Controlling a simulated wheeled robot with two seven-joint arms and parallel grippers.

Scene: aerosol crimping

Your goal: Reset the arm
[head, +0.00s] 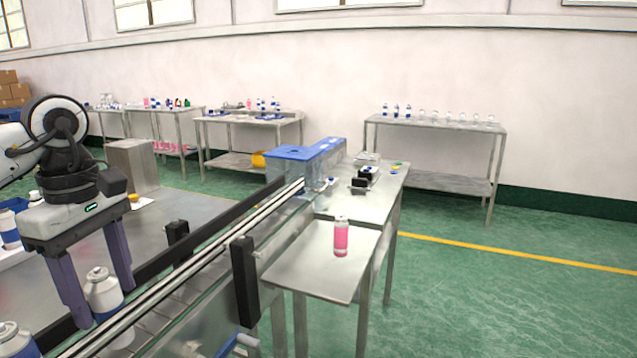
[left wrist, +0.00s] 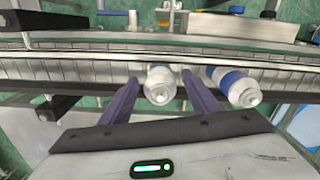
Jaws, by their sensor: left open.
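My left gripper (head: 100,290) is at the left of the head view, pointing down over the conveyor (head: 195,262). Its two purple fingers are apart. A white and blue aerosol can (head: 104,292) stands upright on the conveyor between or just behind the fingers. In the left wrist view, the left gripper (left wrist: 153,88) has its fingers on either side of a white-topped can (left wrist: 160,84), with gaps visible. A second can with a blue band (left wrist: 232,84) is just right of the right finger. My right gripper is not in view.
A pink bottle (head: 341,238) stands on the steel side table (head: 305,268). A blue-topped machine (head: 300,155) sits at the conveyor's far end. Black posts (head: 244,280) and rails line the conveyor. Another can (head: 14,338) is at lower left. Green floor at right is clear.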

